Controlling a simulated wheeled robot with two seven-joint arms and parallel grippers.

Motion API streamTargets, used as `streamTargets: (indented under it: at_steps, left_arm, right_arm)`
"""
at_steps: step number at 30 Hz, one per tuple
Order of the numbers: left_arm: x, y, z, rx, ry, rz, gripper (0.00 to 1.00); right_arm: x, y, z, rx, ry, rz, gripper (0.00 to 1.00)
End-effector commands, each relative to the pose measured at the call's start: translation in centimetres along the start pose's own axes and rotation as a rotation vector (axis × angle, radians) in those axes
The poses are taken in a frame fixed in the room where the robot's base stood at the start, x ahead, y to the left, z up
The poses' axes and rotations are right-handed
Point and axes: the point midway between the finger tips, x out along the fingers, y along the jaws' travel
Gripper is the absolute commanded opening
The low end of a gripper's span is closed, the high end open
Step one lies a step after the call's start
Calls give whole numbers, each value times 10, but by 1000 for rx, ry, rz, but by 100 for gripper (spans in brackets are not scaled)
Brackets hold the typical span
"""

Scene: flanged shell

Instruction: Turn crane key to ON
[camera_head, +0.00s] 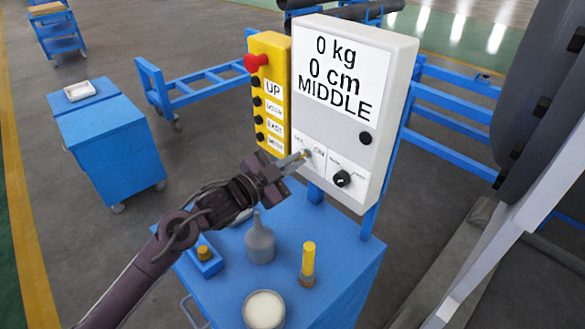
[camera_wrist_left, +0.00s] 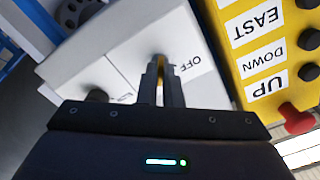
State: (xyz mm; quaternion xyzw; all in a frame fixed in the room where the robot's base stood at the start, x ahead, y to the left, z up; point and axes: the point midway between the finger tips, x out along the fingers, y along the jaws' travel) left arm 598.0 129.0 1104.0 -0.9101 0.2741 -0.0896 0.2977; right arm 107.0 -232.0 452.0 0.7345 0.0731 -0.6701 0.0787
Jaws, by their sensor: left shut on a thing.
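The crane control box (camera_head: 345,105) is a white panel reading "0 kg, 0 cm, MIDDLE". My left gripper (camera_head: 302,155) reaches its lower left part, with its fingers shut on the key (camera_head: 305,154), which is mostly hidden between them. In the left wrist view the fingers (camera_wrist_left: 161,85) point at the panel, and a bit of yellowish key (camera_wrist_left: 160,92) shows between them. The label "OFF" (camera_wrist_left: 190,66) is beside the fingers. My right gripper is not in view.
A black knob (camera_head: 342,178) sits right of the key. A yellow button box (camera_head: 270,90) with a red button (camera_head: 255,62) adjoins the panel's left side. The blue cart (camera_head: 340,275) below holds a grey bottle (camera_head: 260,240), a yellow-topped item (camera_head: 308,262) and a white container (camera_head: 264,310).

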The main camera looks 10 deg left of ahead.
Motion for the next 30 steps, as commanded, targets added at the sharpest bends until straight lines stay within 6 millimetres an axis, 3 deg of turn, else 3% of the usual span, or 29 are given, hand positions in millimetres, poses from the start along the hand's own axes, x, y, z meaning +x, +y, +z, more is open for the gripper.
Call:
streamTargets:
  at_steps: [9,26,27,30]
  left_arm:
    - [0,0,0,128,1,0,0]
    - [0,0,0,154,0,1,0]
    - [0,0,0,154,0,1,9]
    - [0,0,0,154,0,1,22]
  right_arm:
    - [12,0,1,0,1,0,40]
    - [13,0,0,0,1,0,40]
    - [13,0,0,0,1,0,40]
    - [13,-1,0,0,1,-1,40]
